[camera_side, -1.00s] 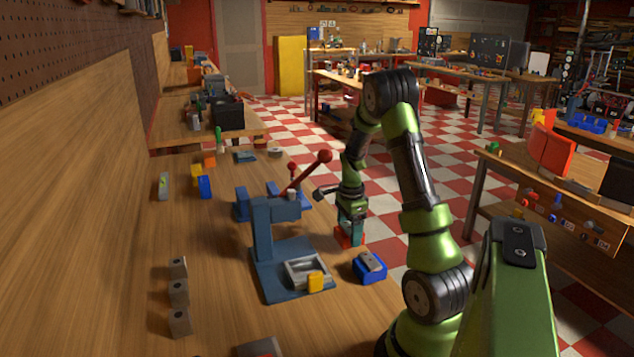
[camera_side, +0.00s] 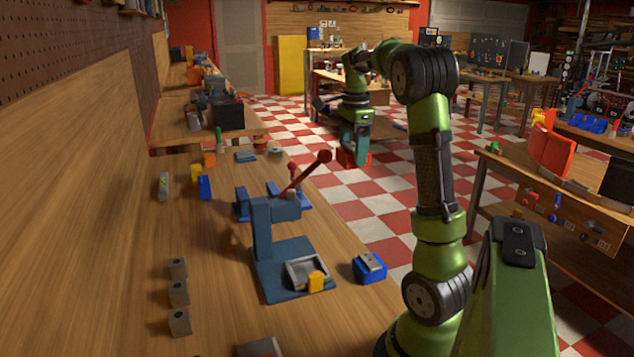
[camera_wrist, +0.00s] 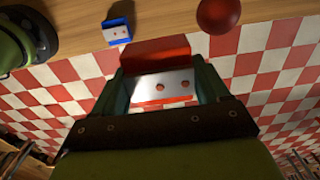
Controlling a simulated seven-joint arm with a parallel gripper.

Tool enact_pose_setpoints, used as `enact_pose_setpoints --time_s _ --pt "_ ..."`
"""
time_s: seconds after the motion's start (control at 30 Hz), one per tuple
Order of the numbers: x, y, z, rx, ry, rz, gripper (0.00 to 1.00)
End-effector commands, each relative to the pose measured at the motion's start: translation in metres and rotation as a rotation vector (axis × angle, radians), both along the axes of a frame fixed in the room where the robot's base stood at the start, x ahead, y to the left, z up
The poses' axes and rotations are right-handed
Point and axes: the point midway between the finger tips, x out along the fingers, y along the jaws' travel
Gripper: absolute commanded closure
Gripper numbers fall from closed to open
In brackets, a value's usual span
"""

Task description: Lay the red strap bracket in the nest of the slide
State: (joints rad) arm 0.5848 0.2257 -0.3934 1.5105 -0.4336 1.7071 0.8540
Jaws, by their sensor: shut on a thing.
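My gripper (camera_side: 354,146) is shut on the red strap bracket (camera_side: 347,158), raised above and beyond the bench's right edge, over the checkered floor. In the wrist view the bracket (camera_wrist: 155,53) sits between the fingers; its red part faces the bench, with a grey plate with holes beside it. The slide (camera_side: 306,273), a grey shallow tray with a yellow block (camera_side: 316,281) at its front, lies on the blue base of a press (camera_side: 263,240). Its nest looks empty. The gripper is well behind and above it, to the right.
The press's red lever with a ball knob (camera_side: 324,156) rises towards the gripper's side; the knob also shows in the wrist view (camera_wrist: 219,14). A blue block with a grey top (camera_side: 369,267) stands right of the slide.

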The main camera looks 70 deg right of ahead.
Motion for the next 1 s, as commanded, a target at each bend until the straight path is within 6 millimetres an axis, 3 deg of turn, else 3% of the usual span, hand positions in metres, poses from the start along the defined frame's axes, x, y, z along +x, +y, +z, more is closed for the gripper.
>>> enact_pose_setpoints --time_s 0.23,0.37,0.47,0.57,0.7,0.83,1.0 --pt "0.005 0.004 0.023 0.0 0.0 0.03 0.6" --pt "0.025 0.025 0.022 0.002 -0.001 0.169 0.6" --pt "0.049 0.054 0.017 0.002 -0.001 0.353 0.6" --pt "0.079 0.088 0.009 0.002 0.001 0.661 0.6" --pt "0.117 0.15 -0.003 0.001 0.001 1.156 0.6" --pt "0.142 0.213 -0.013 0.0 0.001 1.616 0.6" --pt "0.156 0.279 -0.022 0.0 0.001 2.075 0.6"
